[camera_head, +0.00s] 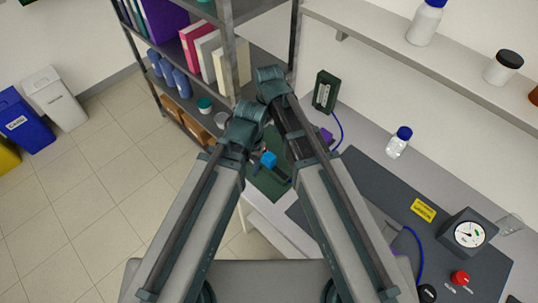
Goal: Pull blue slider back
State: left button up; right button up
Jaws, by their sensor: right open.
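The blue slider (268,159) is a small bright blue block on a dark green plate (267,184). It shows in the gap between my two arms, in the middle of the head view. My right gripper (281,173) seems to be the small dark part close to the slider's lower right, mostly covered by my right arm. It is open, and I cannot tell whether it touches the slider. My left arm comes up from the lower left and ends in a bent joint left of the slider. Its gripper does not show.
A dark green box (325,91) with a blue cable stands behind the plate. At right are a blue-capped bottle (399,142), a gauge (468,234), a red knob (460,278) and a yellow label (423,210). A shelving unit (228,50) stands beyond my arms.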

aim_at(269, 155)
pick_arm(q)
notch_tip(269, 155, down, 14)
jog(key=b, duration=1.4)
pick_arm(e)
notch_tip(269, 155, down, 14)
jog(key=shift+r, duration=0.1)
pick_arm(q)
jog(key=shift+r, duration=0.1)
pick_arm(e)
grip_shut()
jog(key=shift+d, duration=0.1)
